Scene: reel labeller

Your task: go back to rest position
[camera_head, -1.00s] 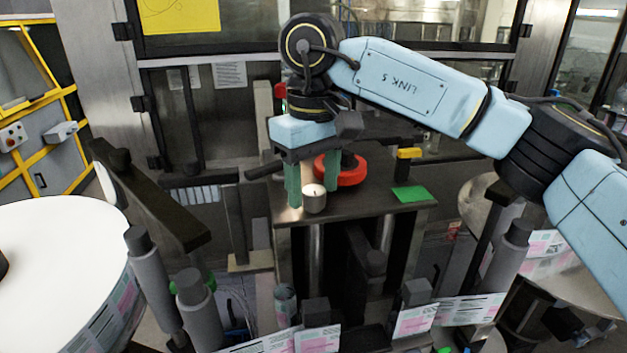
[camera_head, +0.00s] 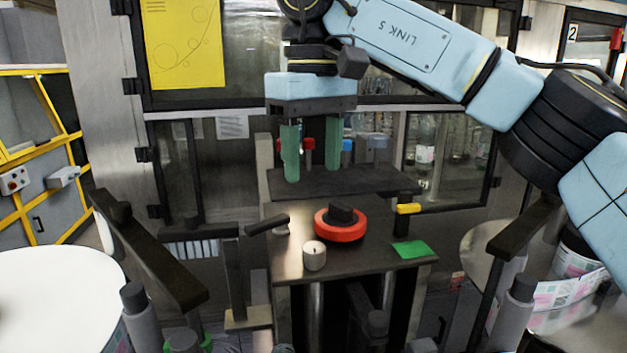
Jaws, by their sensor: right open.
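My right gripper (camera_head: 312,152) hangs from the light-blue arm at upper centre. Its two green fingers point down, spread apart and empty. It is above the dark machine table (camera_head: 365,261) and apart from everything on it. Below it on the table are a red ring with a black knob (camera_head: 341,225) and a small pale cylinder (camera_head: 314,255). My left gripper is not in view.
A yellow-topped post (camera_head: 408,208) and a green patch (camera_head: 411,249) are at the table's right. A dark bar (camera_head: 150,250) slants at the left. A white reel (camera_head: 55,300) is at lower left, another reel (camera_head: 560,290) at right. Cabinet windows stand behind.

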